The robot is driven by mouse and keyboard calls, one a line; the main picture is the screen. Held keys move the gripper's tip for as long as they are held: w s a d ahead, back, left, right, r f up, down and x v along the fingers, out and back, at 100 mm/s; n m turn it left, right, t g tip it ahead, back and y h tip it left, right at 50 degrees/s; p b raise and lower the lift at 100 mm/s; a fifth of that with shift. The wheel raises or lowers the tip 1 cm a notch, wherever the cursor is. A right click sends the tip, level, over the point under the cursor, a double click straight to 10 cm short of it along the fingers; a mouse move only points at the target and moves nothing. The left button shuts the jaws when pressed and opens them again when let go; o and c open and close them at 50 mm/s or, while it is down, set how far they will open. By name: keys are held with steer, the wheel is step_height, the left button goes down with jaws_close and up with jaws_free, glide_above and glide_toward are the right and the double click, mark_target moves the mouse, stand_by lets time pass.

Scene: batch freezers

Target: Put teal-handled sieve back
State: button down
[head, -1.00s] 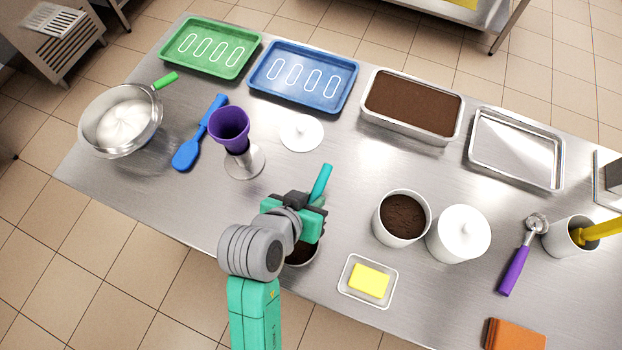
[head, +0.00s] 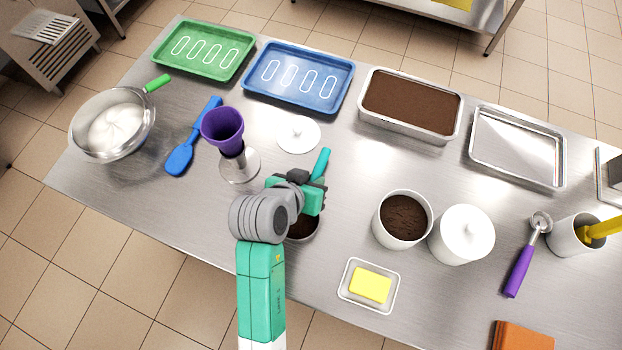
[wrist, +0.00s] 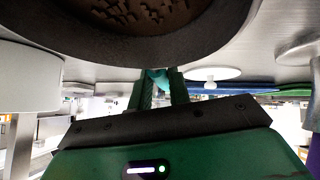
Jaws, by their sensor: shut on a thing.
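The teal handle of the sieve (head: 321,163) sticks up and away from my gripper (head: 311,196) in the head view. My gripper is shut on this handle, near the front of the steel table. In the wrist view the teal handle (wrist: 158,78) shows between the two fingers. A round thing with brown contents (head: 303,227) shows partly under my gripper. The wrist view shows a dark-rimmed round thing with brown crumbs (wrist: 140,18) close by. I cannot tell whether this is the sieve's bowl or a separate pot; my arm hides part of it.
A purple cup on a stand (head: 223,130) and a white lid (head: 299,134) lie beyond my gripper. A pot of brown powder (head: 403,244), a lidded white pot (head: 466,233) and a butter dish (head: 345,290) stand to the right. Bare steel lies between lid and pot.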

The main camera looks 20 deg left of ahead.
steer(key=c, duration=1.3)
jaws_free()
steer(key=p+v, duration=0.3)
steer(key=v, duration=0.9)
steer(key=shift+r, duration=0.1)
